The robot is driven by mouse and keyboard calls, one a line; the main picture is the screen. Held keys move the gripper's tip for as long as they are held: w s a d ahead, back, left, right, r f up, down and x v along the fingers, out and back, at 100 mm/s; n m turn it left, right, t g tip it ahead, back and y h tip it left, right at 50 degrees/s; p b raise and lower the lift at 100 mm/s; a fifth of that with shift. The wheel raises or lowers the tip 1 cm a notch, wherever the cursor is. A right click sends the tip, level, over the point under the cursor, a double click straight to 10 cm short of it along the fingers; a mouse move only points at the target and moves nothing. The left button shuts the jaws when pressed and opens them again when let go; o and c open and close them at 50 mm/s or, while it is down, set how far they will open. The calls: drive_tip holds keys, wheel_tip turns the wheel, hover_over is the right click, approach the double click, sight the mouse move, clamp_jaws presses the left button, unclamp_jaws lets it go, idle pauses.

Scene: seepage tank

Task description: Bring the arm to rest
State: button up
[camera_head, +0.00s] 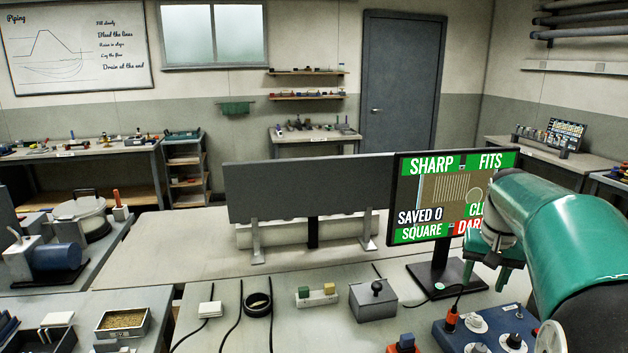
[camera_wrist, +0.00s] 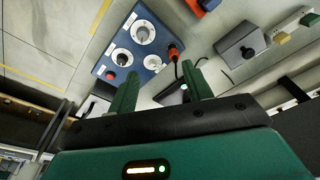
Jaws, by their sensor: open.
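My arm (camera_head: 565,235), a thick green link, fills the right side of the head view. My gripper (camera_wrist: 160,78) shows in the wrist view as two green fingers standing apart, with nothing held between them. Its fingers hang above the bench, near a blue control box (camera_wrist: 140,45) with white dials and a red button. In the head view my gripper (camera_head: 497,262) is partly hidden by the arm, in front of the monitor's right edge.
The monitor (camera_head: 440,250) reads SHARP, FITS, SAVED 0, SQUARE; other words are partly covered. The blue box (camera_head: 488,328) stands below my arm. A grey box with a knob (camera_head: 373,300), a black ring (camera_head: 258,304) and cables lie on the bench. A dark panel (camera_head: 305,190) stands behind.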

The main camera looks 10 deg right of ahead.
drive_tip(key=s+a+r+n+t, duration=0.1)
drive_tip(key=s+a+n, duration=0.1)
drive_tip(key=s+a, duration=0.45)
drive_tip(key=s+a+r+n+t, duration=0.1)
drive_tip(key=s+a, duration=0.2)
drive_tip(key=a, duration=0.7)
drive_tip(key=s+a+f+n+t, duration=0.2)
drive_tip(key=s+a+f, duration=0.3)
drive_tip(key=s+a, duration=0.4)
drive_tip(key=shift+s+a+f+n+y, duration=0.2)
drive_tip(key=shift+s+n+y, duration=0.1)
drive_tip(key=shift+s+n, duration=0.1)
